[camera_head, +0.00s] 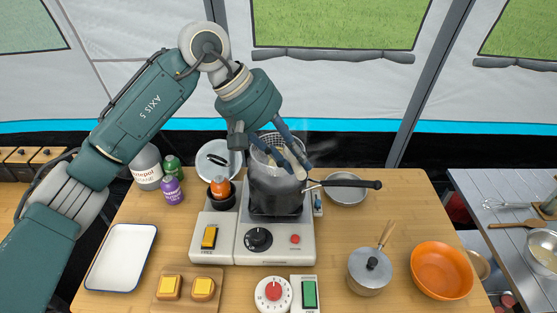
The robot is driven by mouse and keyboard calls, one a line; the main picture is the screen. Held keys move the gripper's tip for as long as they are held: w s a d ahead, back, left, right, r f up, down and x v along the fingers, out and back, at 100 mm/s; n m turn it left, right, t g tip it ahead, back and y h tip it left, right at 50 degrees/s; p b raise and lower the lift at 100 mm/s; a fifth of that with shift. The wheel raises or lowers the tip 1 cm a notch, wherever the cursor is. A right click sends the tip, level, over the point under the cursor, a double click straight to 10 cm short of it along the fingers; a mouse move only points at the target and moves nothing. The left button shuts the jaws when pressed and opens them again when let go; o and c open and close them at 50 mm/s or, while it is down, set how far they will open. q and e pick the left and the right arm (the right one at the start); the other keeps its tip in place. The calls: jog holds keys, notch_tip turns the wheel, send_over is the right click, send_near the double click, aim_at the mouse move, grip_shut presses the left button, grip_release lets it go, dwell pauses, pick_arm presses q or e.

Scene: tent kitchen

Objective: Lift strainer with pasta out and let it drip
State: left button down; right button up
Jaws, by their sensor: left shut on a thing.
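A dark pot (275,193) stands on the white cooker (276,241) in the middle of the table. The metal mesh strainer (271,141) shows at the pot's top, partly hidden behind my left gripper. Whether its basket is still inside the pot or above it is hard to tell. A black handle (352,183) reaches out to the right. My left gripper (297,167) reaches down over the pot's rim, its fingers shut on what looks like the strainer. The pasta is hidden from view. My right gripper is not in view.
A white tray (122,257) lies at the left, with bottles (147,166) behind it. A metal bowl (346,189) is right of the pot. A small lidded pot (370,271) and an orange bowl (441,270) stand at the front right. Buttons and a timer (273,293) line the front.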

pick_arm(q)
jog(key=shift+r, duration=0.15)
jog(key=shift+r+p, duration=1.1)
jog(key=shift+r, duration=1.35)
jog(key=shift+f, duration=0.1)
